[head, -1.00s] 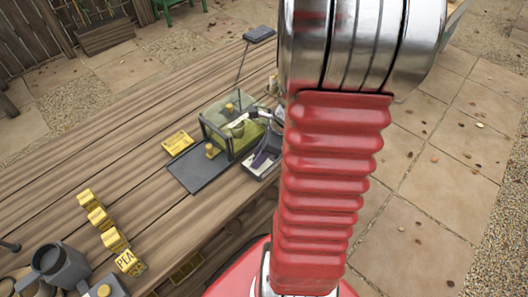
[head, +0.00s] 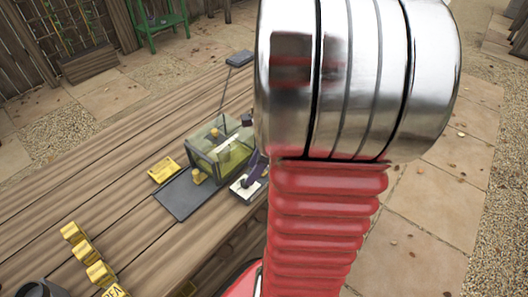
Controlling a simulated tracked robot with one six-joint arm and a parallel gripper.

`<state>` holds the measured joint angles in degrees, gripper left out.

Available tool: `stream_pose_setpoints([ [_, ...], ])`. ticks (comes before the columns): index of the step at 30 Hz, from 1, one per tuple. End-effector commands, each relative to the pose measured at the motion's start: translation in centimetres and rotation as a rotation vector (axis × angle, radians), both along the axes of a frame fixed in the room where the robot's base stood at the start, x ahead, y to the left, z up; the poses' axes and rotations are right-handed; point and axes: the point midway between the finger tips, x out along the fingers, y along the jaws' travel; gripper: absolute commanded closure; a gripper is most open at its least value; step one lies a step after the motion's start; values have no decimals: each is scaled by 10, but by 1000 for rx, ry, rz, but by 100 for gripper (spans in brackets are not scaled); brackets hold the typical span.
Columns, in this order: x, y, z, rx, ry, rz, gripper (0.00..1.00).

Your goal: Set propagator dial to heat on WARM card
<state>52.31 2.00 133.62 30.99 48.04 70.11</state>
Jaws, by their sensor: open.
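The propagator (head: 224,148), a clear-lidded box with green inside, stands near the right end of the wooden table. A small pale unit with a dark purple lever-like part (head: 255,183) sits at its front right, beside my arm; I cannot read its setting. A yellow card (head: 165,170) lies left of the propagator; its lettering is too small to read. A yellow knob-like piece (head: 199,176) stands at the propagator's front, by a dark flat tray (head: 186,199). My gripper is out of view; only my red arm and metal joint show, hiding the area right of the propagator.
The slatted table (head: 110,150) is clear along its back left. Several yellow blocks (head: 86,249) stand at the front left, near a dark grey pot (head: 36,290). A grey plate on a thin stem (head: 240,58) rises behind the propagator. A green stand (head: 160,25) is farther back.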

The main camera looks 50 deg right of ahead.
Motion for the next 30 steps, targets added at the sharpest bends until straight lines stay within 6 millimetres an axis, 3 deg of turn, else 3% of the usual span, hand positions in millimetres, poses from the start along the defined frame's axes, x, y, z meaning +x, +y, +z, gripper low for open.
stream_pose_setpoints([
  [6,-12,-10,37,-4,-3,-2,59],
  [13,-22,-17,66,-1,-1,-1,59],
  [30,-24,-18,73,1,1,0,59],
])
